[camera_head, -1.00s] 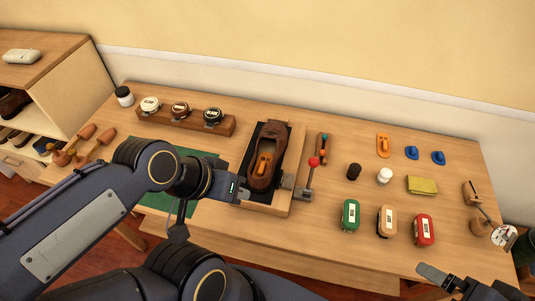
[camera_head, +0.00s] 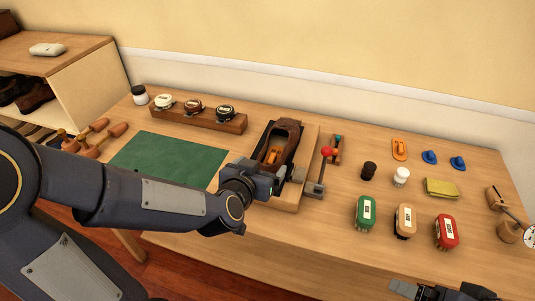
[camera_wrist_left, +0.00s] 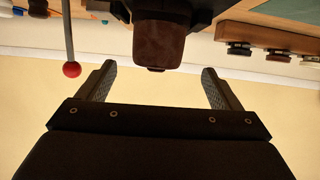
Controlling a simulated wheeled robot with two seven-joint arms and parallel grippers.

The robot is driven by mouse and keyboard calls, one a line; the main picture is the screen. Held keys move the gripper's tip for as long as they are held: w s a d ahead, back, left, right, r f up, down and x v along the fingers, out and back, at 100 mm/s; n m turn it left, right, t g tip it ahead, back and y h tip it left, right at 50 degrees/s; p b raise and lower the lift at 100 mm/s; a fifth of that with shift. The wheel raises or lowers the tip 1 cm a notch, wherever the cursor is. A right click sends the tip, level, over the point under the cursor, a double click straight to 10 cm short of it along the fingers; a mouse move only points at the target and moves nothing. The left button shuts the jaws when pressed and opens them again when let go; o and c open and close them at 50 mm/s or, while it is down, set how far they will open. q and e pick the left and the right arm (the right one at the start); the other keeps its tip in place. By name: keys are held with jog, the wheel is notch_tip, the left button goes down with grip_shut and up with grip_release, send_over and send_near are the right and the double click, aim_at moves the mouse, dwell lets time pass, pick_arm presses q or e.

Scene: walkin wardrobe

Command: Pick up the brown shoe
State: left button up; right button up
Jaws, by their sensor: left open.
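The brown shoe (camera_head: 291,128) lies in a dark holder on a wooden stand on the workbench, with an orange piece (camera_head: 272,156) in its near part. My left gripper (camera_head: 283,172) is at the near end of the shoe, low over the stand. In the left wrist view the rounded end of the shoe (camera_wrist_left: 165,45) shows between and beyond the two open fingers (camera_wrist_left: 158,74), with nothing held. My right gripper (camera_head: 430,291) is at the bottom edge of the head view, partly cut off, and its opening is unclear.
A red-knobbed lever (camera_head: 326,152) stands just right of the shoe stand; its knob also shows in the wrist view (camera_wrist_left: 71,69). Green (camera_head: 366,213), tan and red brushes stand further right. A green mat (camera_head: 165,163) lies clear on the left. Polish jars (camera_head: 193,107) stand behind it.

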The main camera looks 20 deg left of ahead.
aim_at(271, 158)
pick_arm(q)
jog(key=x, duration=0.3)
jog(key=b+x, duration=0.1)
jog(key=x, duration=0.2)
jog(key=shift+w+d+f, duration=0.1)
jog(key=shift+f, duration=0.45)
jog(key=shift+w+f, duration=0.15)
jog(key=shift+w, duration=0.35)
jog(key=c, duration=1.1)
jog(key=shift+c, duration=1)
